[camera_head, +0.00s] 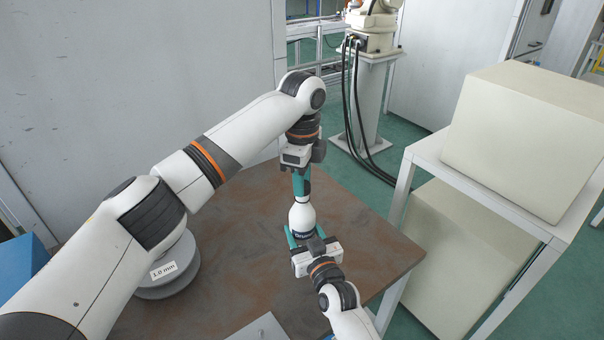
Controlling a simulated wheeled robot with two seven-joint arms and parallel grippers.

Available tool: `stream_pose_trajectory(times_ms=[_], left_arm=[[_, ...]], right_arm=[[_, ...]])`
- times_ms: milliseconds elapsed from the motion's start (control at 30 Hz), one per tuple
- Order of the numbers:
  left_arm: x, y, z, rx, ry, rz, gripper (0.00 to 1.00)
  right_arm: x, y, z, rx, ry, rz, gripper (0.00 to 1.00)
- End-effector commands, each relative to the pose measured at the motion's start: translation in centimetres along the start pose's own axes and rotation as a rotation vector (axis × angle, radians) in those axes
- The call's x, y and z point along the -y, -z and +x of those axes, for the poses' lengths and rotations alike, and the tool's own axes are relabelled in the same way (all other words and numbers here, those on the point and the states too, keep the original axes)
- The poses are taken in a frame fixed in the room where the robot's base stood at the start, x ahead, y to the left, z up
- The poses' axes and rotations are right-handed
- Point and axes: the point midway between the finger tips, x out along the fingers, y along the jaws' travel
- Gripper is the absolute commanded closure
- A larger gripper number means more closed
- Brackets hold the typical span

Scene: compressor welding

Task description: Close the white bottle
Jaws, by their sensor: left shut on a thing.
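The white bottle (302,221) stands upright near the middle of the brown table, with dark lettering on its side. My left gripper (301,190) points straight down above it, its teal fingers shut on the dark cap (304,201) at the bottle's neck. Whether the cap is seated on the neck cannot be told. My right gripper (304,236) comes from the front, low down, with a teal finger on each side of the bottle's lower part. No gap shows between these fingers and the bottle. The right gripper hides part of the bottle's base.
The brown table (235,225) is mostly bare around the bottle. A grey round base labelled 1.0 mm (172,275) stands at its left, a grey plate (262,329) at its front edge. A white rack with a large box (530,135) stands to the right.

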Motion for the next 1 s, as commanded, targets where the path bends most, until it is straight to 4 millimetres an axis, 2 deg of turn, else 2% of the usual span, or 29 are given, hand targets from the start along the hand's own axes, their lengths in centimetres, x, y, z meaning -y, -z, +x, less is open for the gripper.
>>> stream_pose_trajectory(times_ms=[533,1000], left_arm=[[-0.01,0.01,0.07,0.000,0.000,0.000,0.90],[0.01,-0.02,1.00,0.000,0.001,0.001,0.90]], right_arm=[[0.01,0.06,-0.01,-0.001,0.000,-0.001,0.87],[0.01,0.07,-0.02,-0.002,0.000,-0.001,0.87]])
